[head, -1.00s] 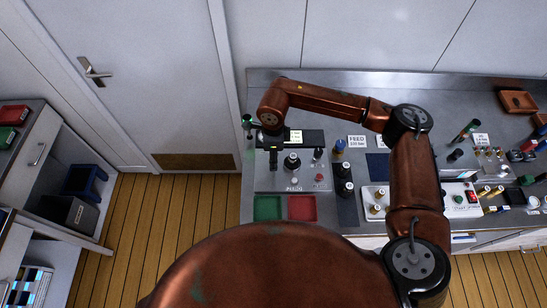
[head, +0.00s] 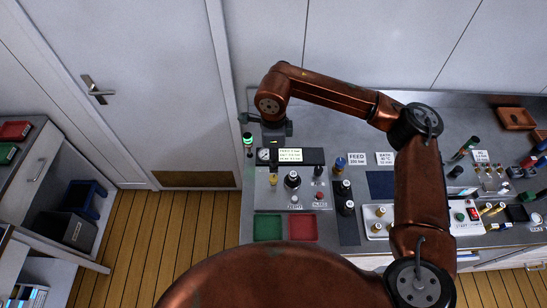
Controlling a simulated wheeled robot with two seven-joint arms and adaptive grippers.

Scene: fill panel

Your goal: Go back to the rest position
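My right arm comes in from the right in the head view and reaches over the bench to the fill panel (head: 263,192). My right gripper (head: 278,132) is at the end of the arm, above the back edge of the panel's display (head: 291,155). It is small and dark, seen mostly from behind, so I cannot tell whether its fingers are open or shut. No held object shows at it. My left gripper is not in view.
A green-lit lamp post (head: 248,142) stands just left of the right gripper. A green tray (head: 267,227) and a red tray (head: 303,228) lie at the bench front. Knobs, bottles and fittings crowd the bench to the right. A door (head: 130,90) is at the left.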

